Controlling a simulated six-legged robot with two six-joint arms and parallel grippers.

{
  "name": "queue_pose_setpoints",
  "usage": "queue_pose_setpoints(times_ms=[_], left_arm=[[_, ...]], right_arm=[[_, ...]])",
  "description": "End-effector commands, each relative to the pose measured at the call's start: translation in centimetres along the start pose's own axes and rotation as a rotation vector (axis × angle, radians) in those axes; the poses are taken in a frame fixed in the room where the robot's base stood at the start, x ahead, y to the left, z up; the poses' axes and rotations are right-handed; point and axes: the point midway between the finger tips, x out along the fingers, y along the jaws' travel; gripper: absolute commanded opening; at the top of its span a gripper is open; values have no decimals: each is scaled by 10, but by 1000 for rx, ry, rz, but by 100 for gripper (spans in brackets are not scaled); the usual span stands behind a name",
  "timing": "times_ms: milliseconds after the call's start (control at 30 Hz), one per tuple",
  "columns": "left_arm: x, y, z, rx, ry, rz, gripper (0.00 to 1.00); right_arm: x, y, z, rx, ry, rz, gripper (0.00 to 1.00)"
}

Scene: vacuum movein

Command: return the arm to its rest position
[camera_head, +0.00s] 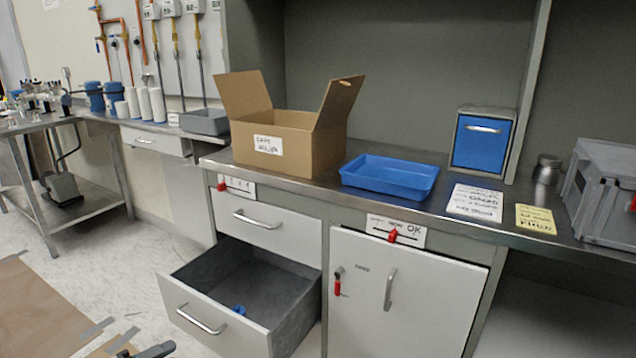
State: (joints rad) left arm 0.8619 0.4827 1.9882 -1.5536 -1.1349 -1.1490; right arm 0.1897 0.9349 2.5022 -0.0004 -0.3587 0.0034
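A small dark part of what looks like my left gripper (148,352) shows at the bottom edge, left of centre, low in front of the open drawer. Most of it is cut off by the frame, so its opening is hidden. It is apart from the drawer front. My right gripper is not in view. The lower drawer (222,322) of the bench is pulled out, with a small blue item (239,310) lying inside near its front.
The metal bench (335,186) carries an open cardboard box (296,150), a blue tray (378,186), a blue-fronted container (482,143) and a grey case (606,205). The cabinet door (372,325) is shut. Open floor (120,262) lies to the left, with brown sheeting (35,315).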

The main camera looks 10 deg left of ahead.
Motion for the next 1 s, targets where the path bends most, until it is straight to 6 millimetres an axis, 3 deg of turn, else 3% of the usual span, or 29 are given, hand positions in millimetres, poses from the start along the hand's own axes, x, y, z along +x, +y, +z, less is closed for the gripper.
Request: queue_pose_setpoints(times_ms=[33, 100, 200, 267, 333, 400, 500, 700, 833, 900, 1000], left_arm=[[31, 4, -30, -35, 82, -11, 37], [73, 12, -74, -132, 154, -17, 37], [123, 43, -136, -396, 167, 72, 37], [142, 72, -174, -606, 130, 182, 37], [147, 113, -215, -861, 41, 344, 37], [137, 152, -248, -1093, -91, 506, 37], [108, 198, -279, -1367, -321, 691, 37], [30, 252, -309, -1825, -897, 882, 37], [1, 261, -319, -2073, -1242, 870, 37], [-3, 232, -319, -2088, -1249, 858, 37], [-7, 206, -320, -2084, -1245, 860, 37]], right_arm=[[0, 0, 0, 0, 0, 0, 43], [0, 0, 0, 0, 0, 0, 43], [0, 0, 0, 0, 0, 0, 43], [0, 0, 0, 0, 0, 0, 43], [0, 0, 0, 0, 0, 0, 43], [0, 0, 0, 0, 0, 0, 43], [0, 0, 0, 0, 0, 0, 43], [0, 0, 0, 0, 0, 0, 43], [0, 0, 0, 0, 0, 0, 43], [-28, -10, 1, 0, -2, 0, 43], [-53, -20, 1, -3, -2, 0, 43]])
